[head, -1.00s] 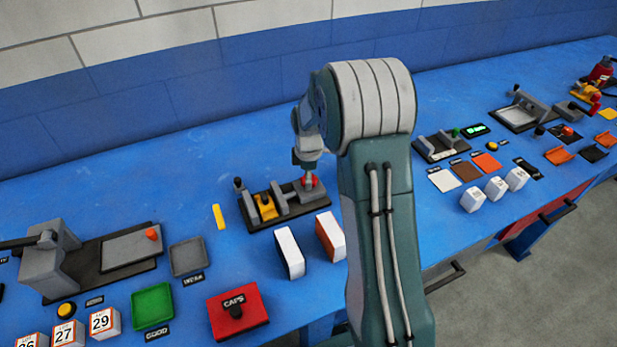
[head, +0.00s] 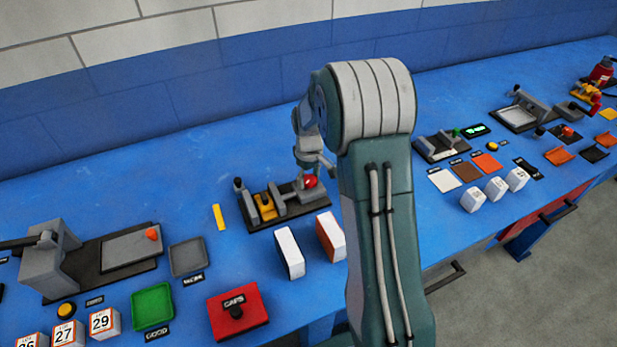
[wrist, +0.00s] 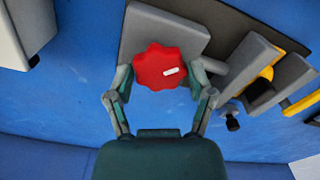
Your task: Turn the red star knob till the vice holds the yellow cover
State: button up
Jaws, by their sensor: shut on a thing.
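The red star knob (wrist: 158,66) with a white mark sits at the end of the grey vice (wrist: 262,70). My gripper (wrist: 160,82) has its two fingers on opposite sides of the knob and is shut on it. In the head view the knob (head: 310,181) shows just below my wrist, on the right end of the vice (head: 283,199). The yellow cover (head: 265,206) stands between the grey blocks of the vice at its left part. In the wrist view only part of the yellow cover (wrist: 266,76) shows between the jaws; contact with both jaws cannot be told.
A yellow strip (head: 219,217) lies left of the vice. Two upright blocks, one white and black (head: 289,253) and one white and orange (head: 330,236), stand in front of it. A red CAPS box (head: 237,311) and a green tray (head: 152,305) are at front left. Blue table behind the vice is clear.

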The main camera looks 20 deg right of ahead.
jog(key=m, duration=0.7)
jog(key=shift+s+f, duration=0.1)
jog(key=shift+f, duration=0.1)
jog(key=m, duration=0.4)
jog(key=shift+m, duration=1.9)
jog(key=o, duration=1.1)
jog(key=shift+r, duration=0.15)
